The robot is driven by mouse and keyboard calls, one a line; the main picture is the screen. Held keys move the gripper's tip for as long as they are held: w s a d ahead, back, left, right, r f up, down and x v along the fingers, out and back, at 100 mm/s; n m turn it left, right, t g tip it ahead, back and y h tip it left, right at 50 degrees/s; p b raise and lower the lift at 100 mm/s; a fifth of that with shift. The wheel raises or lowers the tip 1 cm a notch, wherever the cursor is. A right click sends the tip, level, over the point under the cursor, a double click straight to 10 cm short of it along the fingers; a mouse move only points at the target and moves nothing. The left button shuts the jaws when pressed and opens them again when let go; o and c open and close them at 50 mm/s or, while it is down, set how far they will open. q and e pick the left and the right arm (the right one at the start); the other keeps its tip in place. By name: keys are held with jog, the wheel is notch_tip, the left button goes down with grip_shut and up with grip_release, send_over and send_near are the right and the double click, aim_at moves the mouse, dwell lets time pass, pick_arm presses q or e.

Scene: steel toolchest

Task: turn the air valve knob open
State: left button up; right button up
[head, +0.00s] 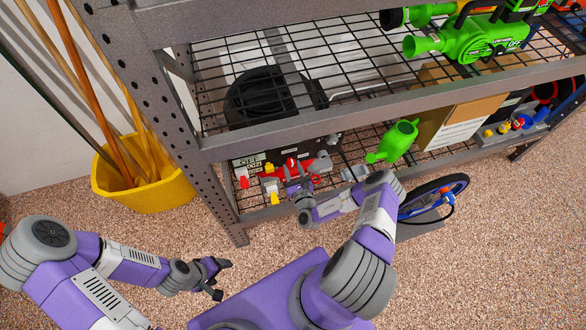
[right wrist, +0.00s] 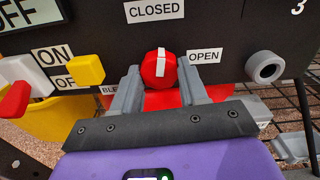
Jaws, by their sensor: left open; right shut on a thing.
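The red air valve knob (right wrist: 154,70) with a white stripe is on a black panel (right wrist: 110,38) in the right wrist view. Its stripe runs roughly up and down, toward the CLOSED label (right wrist: 154,10) above. The OPEN label (right wrist: 205,56) is to its right. In the head view the right gripper (head: 298,187) is at the panel on the lower shelf. My left gripper (head: 220,279) is open and empty above the floor.
A yellow switch (right wrist: 87,69) and a red-and-white lever (right wrist: 16,88) sit left of the knob. A grey round port (right wrist: 266,67) is to its right. In the head view, a shelf post (head: 215,170), a yellow bucket (head: 150,195) and a green watering can (head: 393,142) stand nearby.

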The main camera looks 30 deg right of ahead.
jog(key=m+p, duration=0.1)
jog(key=m, duration=0.3)
jog(key=shift+m, duration=0.3)
jog(key=m, duration=0.3)
jog(key=shift+m, duration=0.4)
jog(key=m, duration=0.4)
jog(key=shift+a+m, duration=0.1)
jog(key=shift+m, duration=1.9)
jog(key=o, duration=1.1)
jog(key=shift+c, duration=0.2)
jog(key=shift+s, duration=0.1)
